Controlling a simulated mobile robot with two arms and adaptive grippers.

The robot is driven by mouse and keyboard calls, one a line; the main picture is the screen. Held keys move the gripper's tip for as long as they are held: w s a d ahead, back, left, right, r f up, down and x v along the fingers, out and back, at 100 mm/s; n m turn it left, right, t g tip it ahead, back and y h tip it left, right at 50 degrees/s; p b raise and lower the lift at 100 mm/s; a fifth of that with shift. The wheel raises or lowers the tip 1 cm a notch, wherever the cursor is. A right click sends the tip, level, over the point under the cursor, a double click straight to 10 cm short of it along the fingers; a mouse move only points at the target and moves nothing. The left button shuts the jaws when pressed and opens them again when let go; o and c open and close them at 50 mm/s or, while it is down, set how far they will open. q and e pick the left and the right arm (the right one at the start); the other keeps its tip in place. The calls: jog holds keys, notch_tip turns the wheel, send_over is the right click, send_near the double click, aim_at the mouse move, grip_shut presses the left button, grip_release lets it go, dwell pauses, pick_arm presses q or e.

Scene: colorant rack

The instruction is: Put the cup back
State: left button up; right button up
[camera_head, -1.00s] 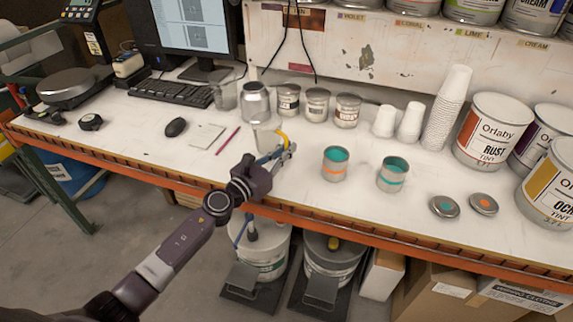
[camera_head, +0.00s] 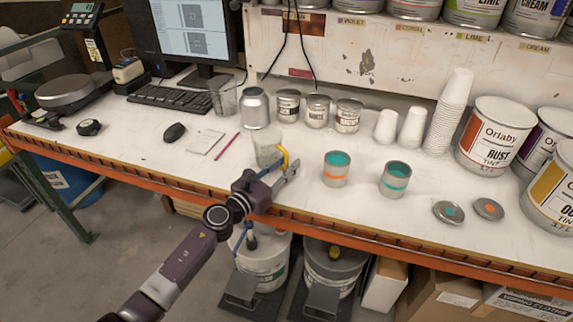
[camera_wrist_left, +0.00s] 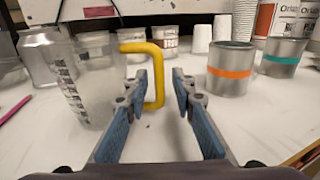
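The clear measuring cup (camera_head: 266,149) stands upright near the front edge of the bench, with a yellow handle (camera_head: 284,158). In the left wrist view the cup (camera_wrist_left: 84,92) is left of my fingers, and its handle (camera_wrist_left: 157,95) shows between and just beyond the fingertips. My left gripper (camera_head: 286,169) is open at the handle; its blue-padded fingers also show in the left wrist view (camera_wrist_left: 160,88), with clear gaps on both sides of the handle. My right gripper is not in view.
Two open cans, orange-banded (camera_head: 336,170) and teal-banded (camera_head: 395,180), stand right of the cup. A metal can (camera_head: 255,108) and another clear cup (camera_head: 224,103) stand behind it. A red pencil (camera_head: 227,147) lies left. White paper cups (camera_head: 452,108) stand at the back.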

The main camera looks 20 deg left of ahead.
pick_arm(q)
jog(key=shift+s+a+f, duration=0.1)
jog(key=shift+s+f, duration=0.1)
jog(key=shift+f, duration=0.05)
jog(key=v, duration=0.2)
jog(key=b+v, duration=0.1)
jog(key=v, duration=0.3)
jog(key=shift+s+f, duration=0.2)
jog(key=shift+f, duration=0.05)
jog(key=shift+s+a+b, duration=0.1)
jog(key=shift+s+b, duration=0.25)
jog(key=shift+s, duration=0.15)
jog(key=shift+r, duration=0.1)
